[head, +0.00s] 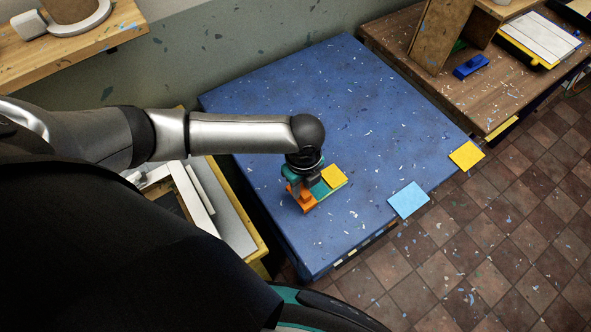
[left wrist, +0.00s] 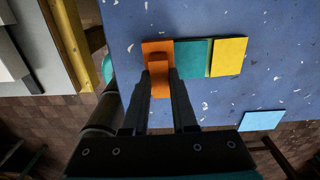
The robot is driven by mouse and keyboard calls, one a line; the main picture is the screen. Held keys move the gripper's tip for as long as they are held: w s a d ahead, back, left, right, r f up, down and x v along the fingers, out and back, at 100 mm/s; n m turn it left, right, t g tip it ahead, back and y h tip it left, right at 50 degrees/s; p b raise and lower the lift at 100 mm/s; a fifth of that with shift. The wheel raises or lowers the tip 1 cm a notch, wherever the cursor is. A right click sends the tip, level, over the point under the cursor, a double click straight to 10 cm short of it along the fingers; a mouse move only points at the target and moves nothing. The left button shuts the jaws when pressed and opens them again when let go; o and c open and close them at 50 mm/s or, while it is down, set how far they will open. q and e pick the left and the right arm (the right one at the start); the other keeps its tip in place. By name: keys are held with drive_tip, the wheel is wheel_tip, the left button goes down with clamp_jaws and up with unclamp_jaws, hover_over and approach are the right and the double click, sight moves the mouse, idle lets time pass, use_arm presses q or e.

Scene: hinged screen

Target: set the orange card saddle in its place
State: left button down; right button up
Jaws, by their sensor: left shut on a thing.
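The orange card saddle (left wrist: 158,48) shows in the left wrist view as a flat orange piece with a raised block toward my fingers. My left gripper (left wrist: 160,75) is shut on that block. In the head view the left gripper (head: 302,183) points down, and the orange saddle (head: 308,205) shows below it at the blue table top. A teal card (left wrist: 192,58) lies right beside the saddle, and a yellow card (left wrist: 229,56) lies beyond it. Whether the saddle rests on the surface or is slightly above it, I cannot tell. My right gripper is out of view.
The blue table (head: 330,90) is mostly clear. A light blue card (head: 408,200) and another yellow card (head: 466,155) lie at its right edge. A brown wooden table (head: 400,35) with a blue block (head: 471,66) stands at the upper right.

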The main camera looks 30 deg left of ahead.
use_arm(q)
drive_tip(key=shift+w+d+b, duration=0.5)
drive_tip(key=shift+w+d, duration=0.05)
drive_tip(key=shift+w, duration=0.55)
drive_tip(key=shift+w+d+b, duration=0.45)
drive_tip(key=shift+w+d, duration=0.15)
drive_tip(key=shift+w, duration=0.55)
drive_tip(key=shift+w+d+b, duration=0.5)
drive_tip(key=shift+w+d, duration=0.05)
drive_tip(key=shift+w, duration=0.55)
drive_tip(key=shift+p, duration=0.35)
drive_tip(key=shift+p, duration=0.45)
drive_tip(key=shift+f, duration=0.1)
